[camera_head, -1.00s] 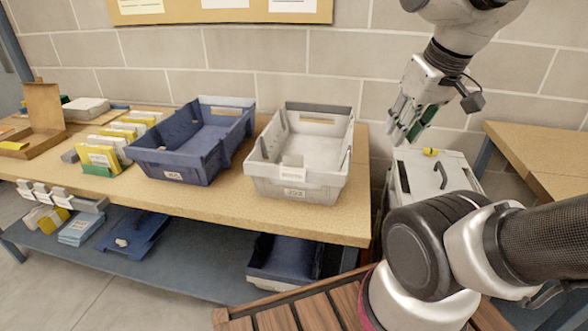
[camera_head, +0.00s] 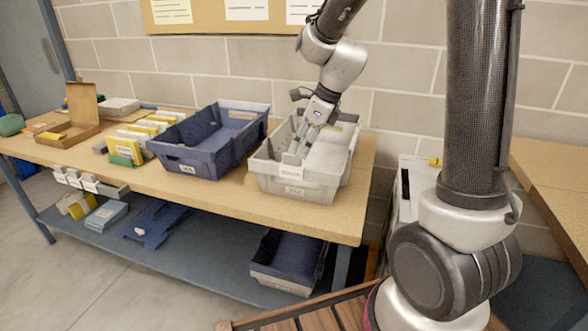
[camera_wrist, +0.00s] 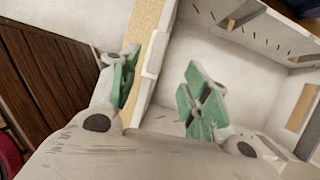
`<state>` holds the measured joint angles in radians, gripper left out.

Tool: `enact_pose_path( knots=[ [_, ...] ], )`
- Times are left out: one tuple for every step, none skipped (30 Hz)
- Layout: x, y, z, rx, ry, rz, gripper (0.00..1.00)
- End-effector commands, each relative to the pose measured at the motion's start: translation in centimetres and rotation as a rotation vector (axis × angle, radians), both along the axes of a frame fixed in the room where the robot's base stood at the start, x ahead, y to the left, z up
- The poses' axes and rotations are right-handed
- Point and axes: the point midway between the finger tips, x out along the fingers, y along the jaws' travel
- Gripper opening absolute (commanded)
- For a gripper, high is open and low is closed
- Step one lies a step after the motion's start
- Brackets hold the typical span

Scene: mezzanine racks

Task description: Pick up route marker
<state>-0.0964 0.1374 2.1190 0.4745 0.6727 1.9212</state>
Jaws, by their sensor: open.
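A small white tab (camera_head: 290,160) sits on the front rim of the grey tote (camera_head: 264,181); it looks like the route marker, but I cannot be sure. In the wrist view a pale piece (camera_wrist: 154,56) on the tote rim lies between my two green fingertips. My gripper (camera_head: 301,146) is open and low over the front of the grey tote. In the wrist view my gripper (camera_wrist: 163,90) has one finger outside the tote wall and one inside. Neither pad visibly presses on the pale piece.
A blue tote (camera_head: 205,160) stands left of the grey one on the wooden table (camera_head: 225,195). Yellow and white cards (camera_head: 125,148) and an open cardboard box (camera_head: 80,118) are farther left. A blue bin (camera_head: 287,262) is on the lower shelf. The grey tote's visible interior looks empty.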

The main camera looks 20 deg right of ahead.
Motion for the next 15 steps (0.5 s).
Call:
enact_pose_path(
  knots=[
    [0.3,0.2,-0.4,0.007,0.009,-0.019,0.47],
    [0.4,0.3,-0.7,0.01,0.012,-0.027,0.47],
    [0.5,0.5,-1.1,0.011,0.014,-0.033,0.47],
    [0.5,0.6,-1.4,0.011,0.014,-0.033,0.47],
    [0.6,0.7,-1.8,0.011,0.015,-0.031,0.47],
    [0.7,0.9,-2.3,0.01,0.014,-0.032,0.47],
    [0.7,1.0,-2.6,0.01,0.014,-0.032,0.47],
    [0.7,1.1,-2.9,0.011,0.015,-0.032,0.47],
    [0.7,1.3,-3.4,0.011,0.015,-0.031,0.47],
    [0.7,1.4,-3.8,0.009,0.014,-0.031,0.47],
    [0.7,1.6,-4.2,0.009,0.015,-0.03,0.47],
    [0.7,1.9,-4.9,0.009,0.015,-0.03,0.47],
    [0.7,2.2,-5.3,0.009,0.015,-0.03,0.47],
    [0.7,2.3,-5.8,0.009,0.015,-0.03,0.47],
    [0.9,2.5,-6.3,0.009,0.014,-0.029,0.47]
  ],
)
